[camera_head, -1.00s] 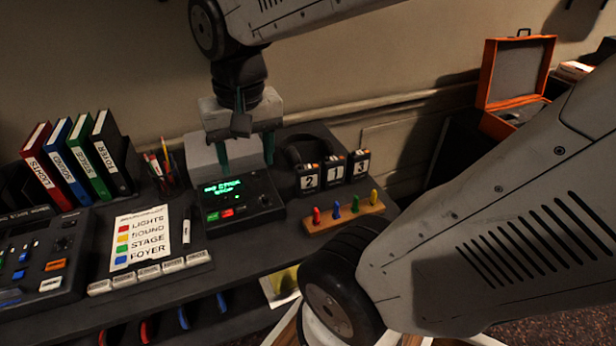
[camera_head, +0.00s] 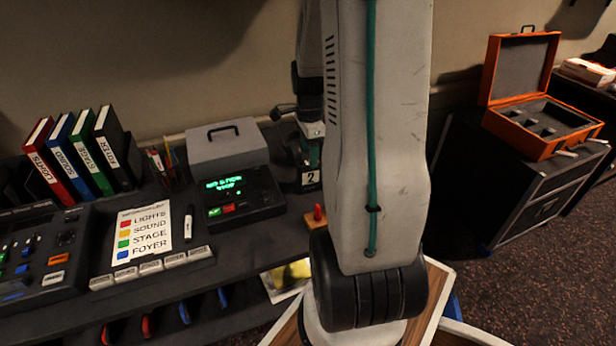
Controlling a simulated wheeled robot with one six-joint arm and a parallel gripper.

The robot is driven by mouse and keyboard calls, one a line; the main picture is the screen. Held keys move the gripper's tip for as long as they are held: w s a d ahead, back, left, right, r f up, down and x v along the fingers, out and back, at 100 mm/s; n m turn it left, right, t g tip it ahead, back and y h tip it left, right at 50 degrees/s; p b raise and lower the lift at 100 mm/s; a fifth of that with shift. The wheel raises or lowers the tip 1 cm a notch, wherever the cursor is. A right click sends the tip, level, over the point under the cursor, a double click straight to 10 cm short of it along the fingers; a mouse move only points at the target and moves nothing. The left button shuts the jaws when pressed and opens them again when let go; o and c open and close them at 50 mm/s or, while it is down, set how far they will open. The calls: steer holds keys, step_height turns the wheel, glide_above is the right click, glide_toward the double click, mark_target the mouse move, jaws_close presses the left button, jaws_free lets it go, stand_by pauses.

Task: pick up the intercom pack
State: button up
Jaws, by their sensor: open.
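A small black pack with a white label reading 2 (camera_head: 310,179), which looks like an intercom pack, stands on the desk right of the console. The packs labelled 1 and 3 are hidden behind my arm. My gripper (camera_head: 312,152) is just above and behind the pack labelled 2, mostly hidden by my arm. One teal finger shows. It is open, and I cannot tell whether it touches a pack.
A console with a green screen (camera_head: 238,193) and a grey box (camera_head: 226,143) stand left of the gripper. A red peg (camera_head: 317,212) shows beside my arm. An open orange case (camera_head: 540,127) with compartments sits on a black trunk (camera_head: 535,185) at right.

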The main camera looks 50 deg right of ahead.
mark_target(309, 177)
step_height(309, 177, down, 5)
steer(key=shift+r, duration=0.1)
jaws_close()
stand_by(0.3)
